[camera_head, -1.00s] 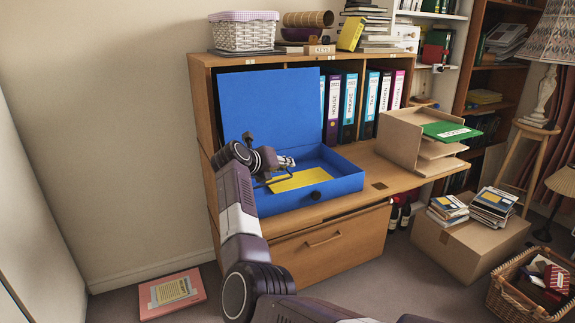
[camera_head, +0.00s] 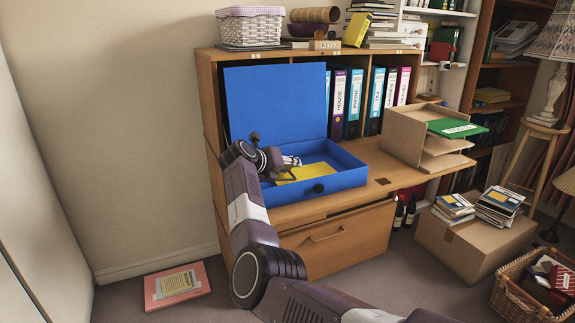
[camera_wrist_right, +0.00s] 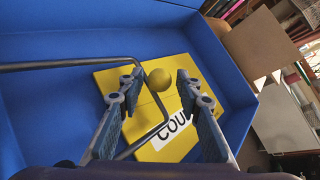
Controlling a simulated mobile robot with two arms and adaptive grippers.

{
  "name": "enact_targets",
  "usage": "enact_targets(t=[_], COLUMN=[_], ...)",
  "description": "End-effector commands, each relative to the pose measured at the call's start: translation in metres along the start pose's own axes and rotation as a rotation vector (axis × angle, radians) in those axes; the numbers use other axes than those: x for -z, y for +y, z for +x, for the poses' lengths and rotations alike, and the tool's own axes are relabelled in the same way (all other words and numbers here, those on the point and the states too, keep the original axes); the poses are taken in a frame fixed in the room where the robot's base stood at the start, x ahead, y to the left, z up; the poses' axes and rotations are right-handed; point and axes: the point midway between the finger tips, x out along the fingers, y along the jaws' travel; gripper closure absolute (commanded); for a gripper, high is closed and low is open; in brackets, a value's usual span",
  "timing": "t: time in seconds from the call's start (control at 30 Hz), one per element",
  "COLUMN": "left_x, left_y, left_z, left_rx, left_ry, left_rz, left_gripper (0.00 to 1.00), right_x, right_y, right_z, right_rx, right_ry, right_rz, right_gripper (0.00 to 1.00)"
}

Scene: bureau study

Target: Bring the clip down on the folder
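The blue box file (camera_head: 345,178) stands open on the desk flap with its lid (camera_head: 275,105) raised. The yellow folder (camera_head: 308,172) lies inside; the wrist view shows it (camera_wrist_right: 172,68) with a partly hidden label. The clip is a bent grey wire (camera_wrist_right: 60,64) with a yellow ball (camera_wrist_right: 159,79), seen over the folder in the wrist view. How high it stands above the folder is hard to tell. My right gripper (camera_head: 291,161) is over the box; its fingers (camera_wrist_right: 160,90) are apart, with the ball and wire showing between them. My left gripper is not in view.
A cardboard letter tray (camera_head: 405,140) with a green folder (camera_head: 457,128) stands right of the box. Binders (camera_head: 355,100) line the shelf behind. A pink folder (camera_head: 178,287) lies on the floor. A carton (camera_head: 470,245) stands right of the bureau.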

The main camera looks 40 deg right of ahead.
Motion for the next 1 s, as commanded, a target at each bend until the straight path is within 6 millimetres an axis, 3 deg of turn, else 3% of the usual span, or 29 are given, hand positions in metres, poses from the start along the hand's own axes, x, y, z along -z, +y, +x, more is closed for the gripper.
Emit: enact_targets(t=[0.57, 0.73, 1.0], left_x=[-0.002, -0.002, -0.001], left_y=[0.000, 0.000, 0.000], left_z=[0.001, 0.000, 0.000], left_rx=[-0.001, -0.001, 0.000], left_ry=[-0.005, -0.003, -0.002], left_rz=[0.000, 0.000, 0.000], left_gripper=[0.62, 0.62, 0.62], right_x=[-0.005, -0.005, -0.004], right_y=[-0.001, -0.001, -0.001], right_z=[-0.011, -0.034, -0.089], right_rx=[-0.001, -0.002, -0.002], right_ry=[-0.010, -0.010, -0.009], right_rz=[0.007, 0.010, 0.008], right_gripper=[0.62, 0.62, 0.62])
